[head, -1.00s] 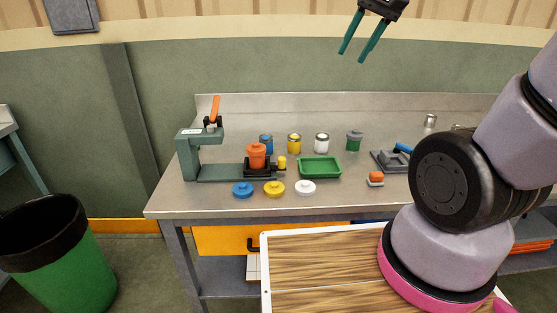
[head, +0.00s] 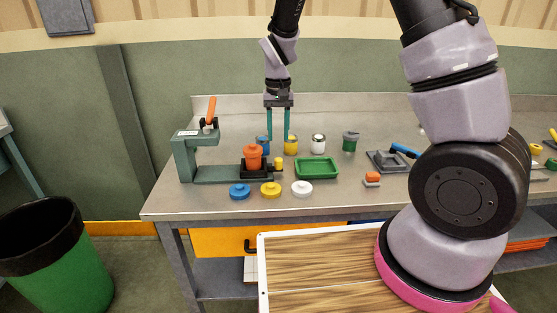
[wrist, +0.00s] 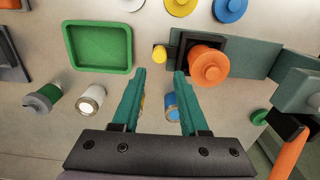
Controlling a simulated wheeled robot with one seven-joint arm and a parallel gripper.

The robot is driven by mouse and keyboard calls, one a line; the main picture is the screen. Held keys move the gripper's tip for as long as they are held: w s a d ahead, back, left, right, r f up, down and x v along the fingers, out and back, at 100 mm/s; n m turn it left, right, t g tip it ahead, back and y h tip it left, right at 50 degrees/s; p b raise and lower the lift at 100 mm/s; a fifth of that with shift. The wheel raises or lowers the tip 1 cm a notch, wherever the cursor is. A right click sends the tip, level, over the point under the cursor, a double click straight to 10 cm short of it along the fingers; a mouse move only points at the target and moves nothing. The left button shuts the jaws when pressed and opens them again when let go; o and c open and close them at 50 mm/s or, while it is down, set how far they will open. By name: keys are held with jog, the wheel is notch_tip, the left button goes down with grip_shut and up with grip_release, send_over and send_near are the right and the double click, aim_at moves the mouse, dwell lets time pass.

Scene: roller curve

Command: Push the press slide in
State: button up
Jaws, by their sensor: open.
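The press (head: 186,158) is a grey-green frame with an orange lever raised at the bench's left. Its black slide (head: 262,173) sits at the right end of the press base, clear of the press head, and carries an orange lidded pot (head: 253,156). The slide's yellow knob (head: 278,163) sticks out on its right. My gripper (head: 278,138) is open and empty, pointing down above the bench, behind the knob. In the wrist view, the knob (wrist: 160,53) shows just beyond the gap between my fingertips (wrist: 160,73), apart from them.
A green tray (head: 317,169) stands close right of the knob. Blue (head: 263,141), yellow (head: 291,145) and white (head: 318,144) cans stand at the back near my fingers. Blue, yellow and white lids (head: 301,188) lie in front.

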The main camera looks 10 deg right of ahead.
aim_at(278, 159)
notch_tip(278, 159, down, 10)
jog(key=shift+r, duration=0.15)
dwell(0.3)
grip_shut()
jog(key=shift+r, duration=0.1)
dwell(1.2)
